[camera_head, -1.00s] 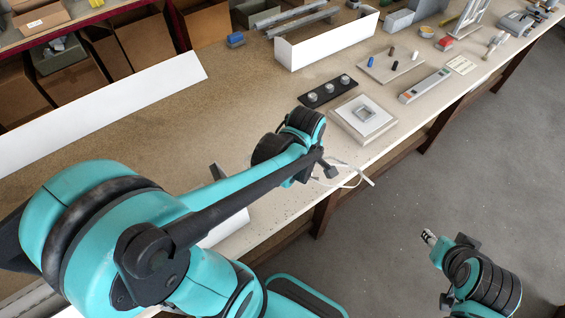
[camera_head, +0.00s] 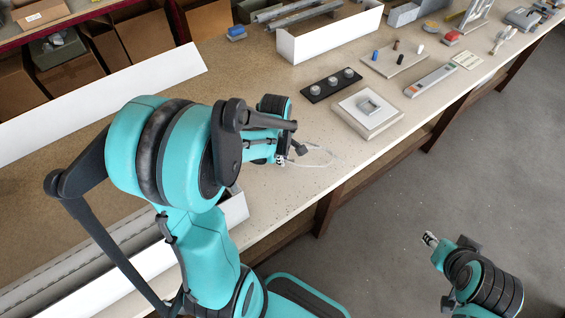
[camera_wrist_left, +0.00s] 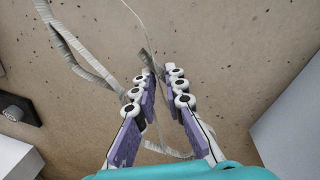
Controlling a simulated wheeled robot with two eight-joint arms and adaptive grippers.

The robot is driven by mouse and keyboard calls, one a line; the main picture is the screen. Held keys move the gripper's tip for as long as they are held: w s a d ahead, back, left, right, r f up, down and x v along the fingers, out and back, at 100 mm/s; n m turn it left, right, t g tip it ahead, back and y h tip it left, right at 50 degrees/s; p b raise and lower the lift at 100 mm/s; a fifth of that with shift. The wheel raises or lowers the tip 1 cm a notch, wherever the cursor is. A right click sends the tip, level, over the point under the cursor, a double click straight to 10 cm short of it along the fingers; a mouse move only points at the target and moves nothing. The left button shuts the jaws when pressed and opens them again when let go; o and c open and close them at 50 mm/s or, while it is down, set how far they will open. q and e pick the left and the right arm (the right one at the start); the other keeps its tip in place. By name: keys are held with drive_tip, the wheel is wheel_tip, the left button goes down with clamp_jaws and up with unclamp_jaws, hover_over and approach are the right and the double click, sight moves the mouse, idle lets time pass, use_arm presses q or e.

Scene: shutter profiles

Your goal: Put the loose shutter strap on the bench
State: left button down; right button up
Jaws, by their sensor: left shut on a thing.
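The loose shutter strap (camera_head: 322,152) is a thin, pale, looping band over the bench top (camera_head: 270,215), to the right of my left gripper (camera_head: 290,159). In the left wrist view the strap (camera_wrist_left: 75,48) shows as grey curled bands running up from between the fingers of the left gripper (camera_wrist_left: 160,82), with another piece below them. The left gripper is shut on the strap, above the speckled bench; I cannot tell whether the strap touches the surface. My right gripper (camera_head: 430,239) is out over the grey floor, away from the bench, too small to read its fingers.
A black plate with several knobs (camera_head: 318,90) and a pale square block (camera_head: 368,120) lie beyond the strap. A white open box (camera_head: 330,42) stands farther back. A long white panel (camera_head: 110,98) stands at the left. The bench's front edge (camera_head: 350,176) is close to the strap.

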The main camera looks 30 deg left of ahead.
use_arm(q)
wheel_tip(320, 180, down, 2)
drive_tip(key=shift+f+b, duration=0.2)
drive_tip(key=shift+b, duration=0.1)
drive_tip(key=shift+r, duration=0.1)
drive_tip(key=c, duration=2)
unclamp_jaws()
drive_tip(key=o, duration=0.4)
